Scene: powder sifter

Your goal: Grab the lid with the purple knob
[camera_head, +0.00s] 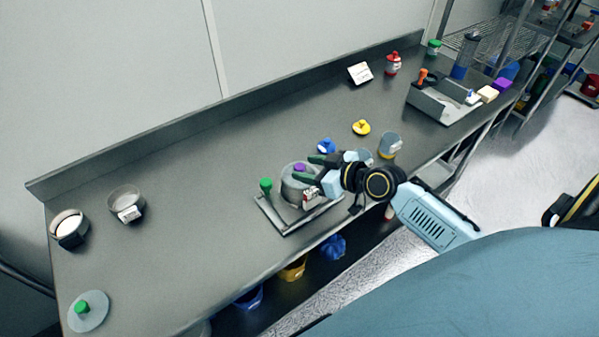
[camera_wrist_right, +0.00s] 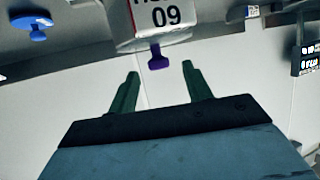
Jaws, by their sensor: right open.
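The purple knob (camera_head: 300,168) sits on top of a grey round container (camera_head: 291,188) on the steel bench. In the right wrist view the purple knob (camera_wrist_right: 159,58) is just ahead of the fingertips, roughly centred between them, against a container labelled "09" (camera_wrist_right: 158,20). The lid disc under the knob is hard to make out. My right gripper (camera_head: 306,168) is open and empty at the knob, its green fingers pointing left; it also shows in the wrist view (camera_wrist_right: 160,68). The gripper partly hides the container. My left gripper is not in view.
Blue (camera_head: 326,146) and yellow (camera_head: 361,127) knobbed lids lie behind. The bench between is clear.

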